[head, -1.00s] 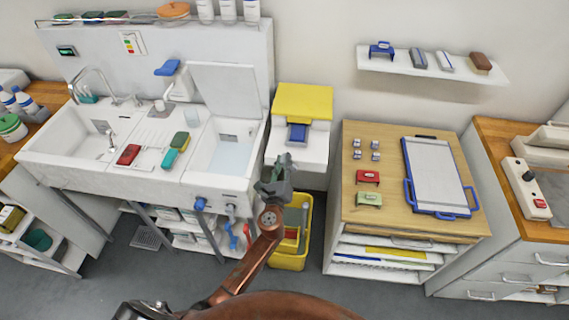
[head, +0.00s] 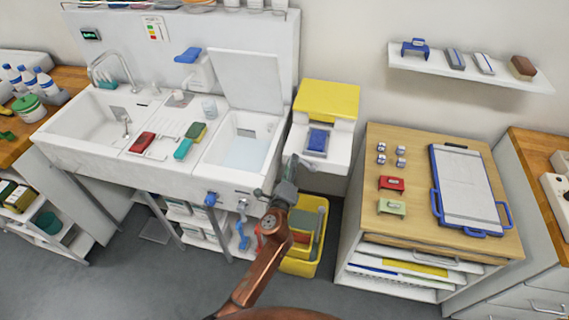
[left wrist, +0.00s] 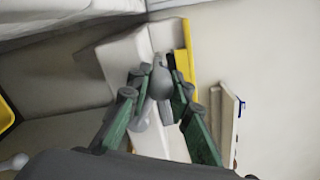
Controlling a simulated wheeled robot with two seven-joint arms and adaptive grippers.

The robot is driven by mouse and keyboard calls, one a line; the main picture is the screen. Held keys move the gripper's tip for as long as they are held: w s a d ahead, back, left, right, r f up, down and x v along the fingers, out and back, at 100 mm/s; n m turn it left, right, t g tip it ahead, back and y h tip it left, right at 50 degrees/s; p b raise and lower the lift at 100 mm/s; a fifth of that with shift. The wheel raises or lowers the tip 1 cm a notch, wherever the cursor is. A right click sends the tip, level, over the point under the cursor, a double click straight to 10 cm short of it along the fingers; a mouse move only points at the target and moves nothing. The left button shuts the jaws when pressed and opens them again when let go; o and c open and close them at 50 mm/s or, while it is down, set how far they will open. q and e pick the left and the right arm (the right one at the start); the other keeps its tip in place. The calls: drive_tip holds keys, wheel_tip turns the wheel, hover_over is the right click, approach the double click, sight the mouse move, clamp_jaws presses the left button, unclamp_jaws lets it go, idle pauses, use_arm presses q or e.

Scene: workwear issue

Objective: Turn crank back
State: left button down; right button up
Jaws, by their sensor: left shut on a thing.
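The crank has a grey handle (left wrist: 160,84) that shows between the green fingers in the left wrist view. It belongs to the white machine with a yellow lid (head: 328,99), which stands between the sink and the wooden-topped cabinet. A blue pad (head: 317,141) in a grey frame shows on the machine's front. My left gripper (head: 286,186) is at the machine's left front side, shut on the crank handle. In the left wrist view the gripper (left wrist: 157,79) hides part of the handle. The crank is hard to make out in the head view. My right gripper is out of view.
A yellow bin (head: 304,262) stands on the floor below the machine, close under my left arm. The sink unit (head: 180,178) is to the left, its lid raised. The wooden-topped cabinet (head: 408,222) is to the right. Open floor lies in front.

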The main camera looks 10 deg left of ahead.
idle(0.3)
use_arm(q)
drive_tip(key=c, duration=1.7)
unclamp_jaws()
drive_tip(key=shift+c, duration=0.2)
drive_tip(key=s+a, duration=0.1)
drive_tip(key=s, duration=1.1)
drive_tip(key=shift+f, duration=0.15)
drive_tip(key=shift+f, duration=0.1)
